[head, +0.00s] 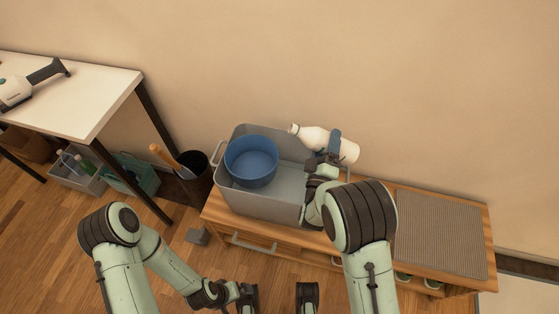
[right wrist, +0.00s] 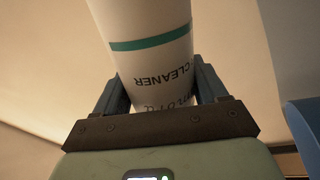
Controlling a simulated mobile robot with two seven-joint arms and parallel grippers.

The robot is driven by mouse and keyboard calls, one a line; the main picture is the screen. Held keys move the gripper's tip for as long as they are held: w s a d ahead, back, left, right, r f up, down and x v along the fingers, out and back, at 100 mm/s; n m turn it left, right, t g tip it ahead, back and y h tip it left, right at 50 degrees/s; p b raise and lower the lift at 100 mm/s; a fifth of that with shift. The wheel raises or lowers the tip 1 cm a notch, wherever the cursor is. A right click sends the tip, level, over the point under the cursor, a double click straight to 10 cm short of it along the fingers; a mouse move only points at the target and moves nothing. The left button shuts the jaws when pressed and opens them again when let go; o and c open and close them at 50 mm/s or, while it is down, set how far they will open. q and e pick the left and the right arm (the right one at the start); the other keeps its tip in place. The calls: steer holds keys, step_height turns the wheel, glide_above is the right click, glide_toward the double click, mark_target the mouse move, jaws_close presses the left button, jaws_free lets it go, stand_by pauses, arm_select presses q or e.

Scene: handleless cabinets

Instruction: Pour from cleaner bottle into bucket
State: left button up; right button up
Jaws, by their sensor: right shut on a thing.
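The cleaner bottle (head: 323,140) is white and lies tilted well over in the head view, its narrow end to the left. My right gripper (head: 328,160) is shut on it and holds it above the right back part of the grey bin. In the right wrist view the bottle (right wrist: 150,45) shows a green band and the word CLEANER between the fingers (right wrist: 160,105). The blue bucket (head: 251,162) stands in the left part of the grey bin, left of the bottle's narrow end. My left gripper (head: 247,296) is low at the bottom of the head view, away from both; its fingers are unclear.
The grey bin (head: 262,203) sits on a wooden bench (head: 410,276) against the wall. A ribbed grey mat (head: 438,232) covers the bench's right end. A dark bin (head: 190,180) stands left of the bench, near a white table (head: 80,95).

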arm_select(q)
steer(key=shift+w+a+f, duration=0.15)
steer(key=shift+w+f, duration=0.05)
steer(key=shift+w, duration=0.15)
arm_select(e)
steer(key=shift+d+f+n+y, duration=0.2)
steer(key=shift+f+n+y, duration=0.4)
steer(key=shift+n, duration=0.6)
arm_select(q)
steer(key=shift+s+r, duration=0.15)
steer(key=shift+s, duration=0.05)
arm_select(e)
steer(key=shift+a, duration=0.1)
arm_select(q)
steer(key=shift+s+d+r+p, duration=0.35)
steer(key=shift+s+r, duration=0.15)
steer(key=shift+s, duration=0.15)
arm_select(e)
steer(key=shift+a+n+t, duration=0.3)
steer(key=shift+n+t, duration=0.1)
steer(key=shift+n, duration=0.7)
arm_select(q)
steer(key=shift+s+d+r+g+p, duration=0.4)
steer(key=shift+s+r+p, duration=0.1)
steer(key=shift+s+r, duration=0.2)
arm_select(e)
steer(key=shift+r+n+y, duration=0.2)
steer(key=shift+n+y, duration=0.4)
steer(key=shift+n, duration=0.5)
